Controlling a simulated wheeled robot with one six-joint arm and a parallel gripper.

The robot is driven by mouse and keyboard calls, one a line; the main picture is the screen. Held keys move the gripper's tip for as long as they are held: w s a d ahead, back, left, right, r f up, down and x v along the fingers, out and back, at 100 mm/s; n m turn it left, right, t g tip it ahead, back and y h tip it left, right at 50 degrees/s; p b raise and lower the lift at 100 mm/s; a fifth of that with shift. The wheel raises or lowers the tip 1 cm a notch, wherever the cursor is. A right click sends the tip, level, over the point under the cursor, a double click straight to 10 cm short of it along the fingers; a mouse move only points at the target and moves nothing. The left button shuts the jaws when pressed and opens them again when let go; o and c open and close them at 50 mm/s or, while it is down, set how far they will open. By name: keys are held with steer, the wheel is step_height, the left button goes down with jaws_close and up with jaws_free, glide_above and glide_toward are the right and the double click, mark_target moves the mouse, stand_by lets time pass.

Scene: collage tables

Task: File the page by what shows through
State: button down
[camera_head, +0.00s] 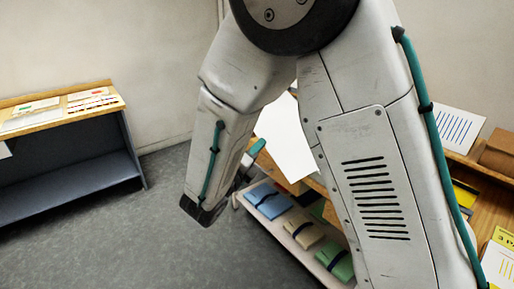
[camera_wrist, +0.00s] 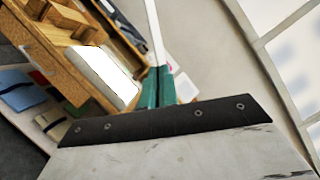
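My gripper (camera_head: 251,159) is low in the middle of the head view, partly behind my arm. Its teal fingers (camera_wrist: 157,88) are closed together in the wrist view on a thin white page (camera_wrist: 152,32), seen nearly edge-on. The page's blank white face (camera_head: 283,138) shows in the head view, with no marks visible on it. A blue folder (camera_head: 268,201), a tan folder (camera_head: 303,230) and a green folder (camera_head: 338,264), each with a dark band, lie in a row on a pale shelf (camera_head: 290,247). A bright white panel (camera_wrist: 106,72) lies on the wooden table in the wrist view.
A sheet with blue stripes (camera_head: 447,128) stands at the back right near a brown box (camera_head: 498,152). A yellow-and-white printed sheet (camera_head: 501,262) is at the right edge. A separate wooden-topped table (camera_head: 62,112) with papers stands at left, with open grey floor (camera_head: 130,230) between.

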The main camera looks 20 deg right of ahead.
steer(key=m+h, duration=0.1)
steer(key=m, duration=0.3)
steer(key=shift+g+h, duration=0.3)
steer(key=m+g+h, duration=0.1)
steer(key=m, duration=0.3)
steer(key=m+g+h, duration=0.1)
steer(key=m+g, duration=0.1)
steer(key=m, duration=0.2)
steer(key=m+g+h, duration=0.1)
steer(key=m, duration=0.3)
steer(key=shift+m+g, duration=0.3)
steer(key=shift+g, duration=0.1)
